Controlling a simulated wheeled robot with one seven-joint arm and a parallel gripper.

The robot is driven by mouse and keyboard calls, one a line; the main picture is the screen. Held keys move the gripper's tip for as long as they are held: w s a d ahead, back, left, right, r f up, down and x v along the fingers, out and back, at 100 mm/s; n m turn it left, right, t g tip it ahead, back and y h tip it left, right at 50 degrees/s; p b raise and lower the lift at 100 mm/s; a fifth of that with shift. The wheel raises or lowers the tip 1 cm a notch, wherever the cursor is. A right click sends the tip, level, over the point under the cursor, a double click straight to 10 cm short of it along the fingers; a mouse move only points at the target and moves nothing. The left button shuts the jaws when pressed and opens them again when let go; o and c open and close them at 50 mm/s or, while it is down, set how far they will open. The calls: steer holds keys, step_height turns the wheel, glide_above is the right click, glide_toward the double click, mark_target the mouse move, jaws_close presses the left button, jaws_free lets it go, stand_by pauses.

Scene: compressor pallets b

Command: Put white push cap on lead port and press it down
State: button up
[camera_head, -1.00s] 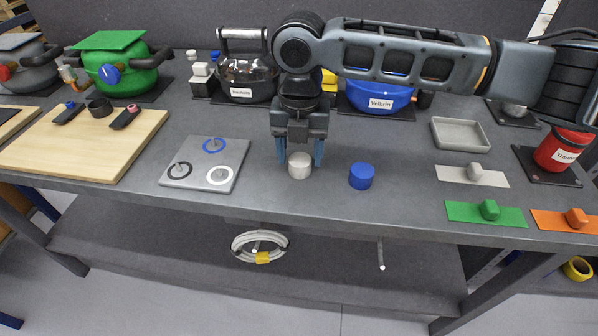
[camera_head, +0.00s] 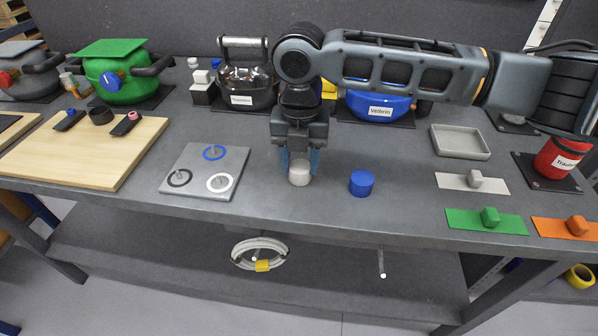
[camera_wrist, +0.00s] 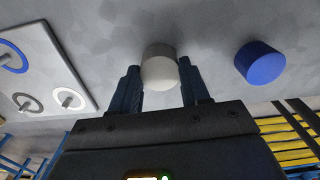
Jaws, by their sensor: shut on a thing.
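The white push cap (camera_head: 299,176) stands upright on the grey bench. It also shows in the wrist view (camera_wrist: 160,68). My gripper (camera_head: 300,165) points down with its two blue fingers shut on the cap from both sides. To the left lies a grey plate (camera_head: 192,166) with three pegs, each ringed: a blue ring (camera_head: 213,153), a black ring (camera_head: 179,178) and a white ring (camera_head: 220,183). No label tells me which one is the lead port. A blue cap (camera_head: 361,183) stands on the bench to the right of the white one, apart from my gripper.
A wooden board (camera_head: 82,153) with small parts lies at the left. Compressors stand along the back, including a green one (camera_head: 125,80) and a blue one (camera_head: 378,104). A grey tray (camera_head: 460,142) and coloured strips lie at the right. The bench between plate and cap is clear.

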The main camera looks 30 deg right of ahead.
mark_target(300, 166)
steer(key=shift+r+p, duration=1.75)
steer(key=shift+r, duration=0.65)
